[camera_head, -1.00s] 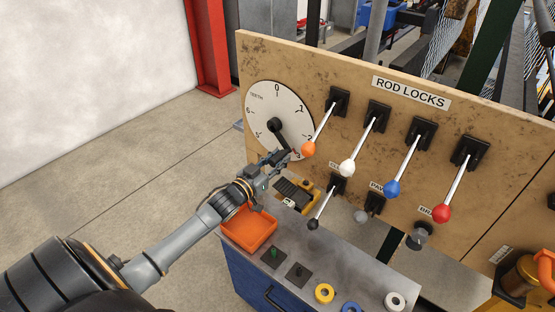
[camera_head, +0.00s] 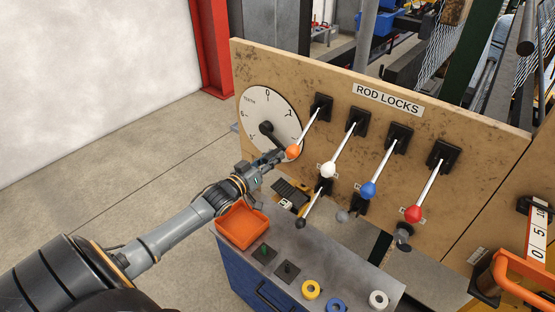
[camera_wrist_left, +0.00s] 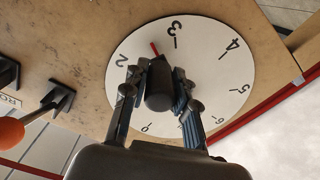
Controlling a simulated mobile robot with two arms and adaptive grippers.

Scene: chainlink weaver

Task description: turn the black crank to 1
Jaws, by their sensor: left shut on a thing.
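A red pointer (camera_wrist_left: 154,48) shows between 2 and 3 on the dial, nearer 3. In the head view my left gripper (camera_head: 274,160) partly hides the crank's end and the dial's lower edge. My right gripper is not in view.
The orange-knobbed lever (camera_head: 293,152) is close beside my gripper, with white, blue and red ones (camera_head: 413,213) to the right. A smaller black-knobbed lever (camera_head: 301,223) hangs below. An orange tray (camera_head: 241,226) sits on the bench under my arm.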

